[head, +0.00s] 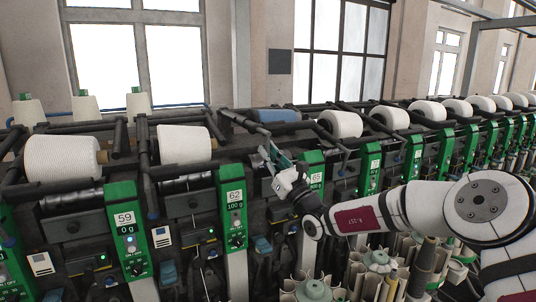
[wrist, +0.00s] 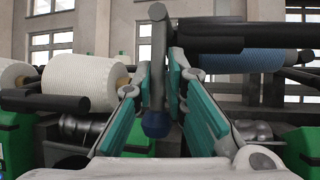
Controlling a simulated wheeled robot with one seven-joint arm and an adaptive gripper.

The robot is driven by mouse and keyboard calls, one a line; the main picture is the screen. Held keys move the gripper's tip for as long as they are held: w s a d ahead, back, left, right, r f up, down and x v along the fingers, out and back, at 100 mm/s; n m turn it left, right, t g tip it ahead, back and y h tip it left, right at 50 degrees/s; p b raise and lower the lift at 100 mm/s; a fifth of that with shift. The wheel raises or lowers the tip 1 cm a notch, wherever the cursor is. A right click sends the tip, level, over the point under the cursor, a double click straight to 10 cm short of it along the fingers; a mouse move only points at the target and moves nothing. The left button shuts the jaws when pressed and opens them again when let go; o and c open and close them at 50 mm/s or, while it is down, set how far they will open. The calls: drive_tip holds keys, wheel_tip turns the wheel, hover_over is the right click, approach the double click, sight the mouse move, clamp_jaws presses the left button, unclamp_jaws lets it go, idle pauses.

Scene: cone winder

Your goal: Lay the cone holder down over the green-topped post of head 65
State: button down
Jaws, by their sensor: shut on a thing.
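My gripper (head: 268,154), with teal-padded fingers, is at the winding head marked 65. In the wrist view, my gripper (wrist: 154,84) has a finger on each side of the cone holder's grey handle (wrist: 158,55), which ends in a dark blue knob (wrist: 155,124). It is shut on this handle. In the head view the cone holder (head: 243,123) is a dark grey bar, raised above the machine to the left of post 65. The green-topped post of head 65 (head: 316,168) stands just right of my gripper, partly hidden by my wrist.
A blue cone (head: 280,115) lies behind the holder; it also shows in the wrist view (wrist: 242,62). White cones (head: 185,144) sit on neighbouring heads. The green post 62 (head: 233,205) stands left of my gripper. Spindles and bobbins (head: 380,262) crowd the space below my arm.

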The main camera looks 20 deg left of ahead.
drive_tip(key=c, duration=1.7)
unclamp_jaws()
drive_tip(key=shift+d+f, duration=0.1)
drive_tip(key=shift+f, duration=0.05)
drive_tip(key=shift+o, duration=0.2)
drive_tip(key=v, duration=1.1)
drive_tip(key=shift+s+d, duration=0.2)
drive_tip(key=shift+d, duration=0.15)
drive_tip(key=shift+f, duration=0.15)
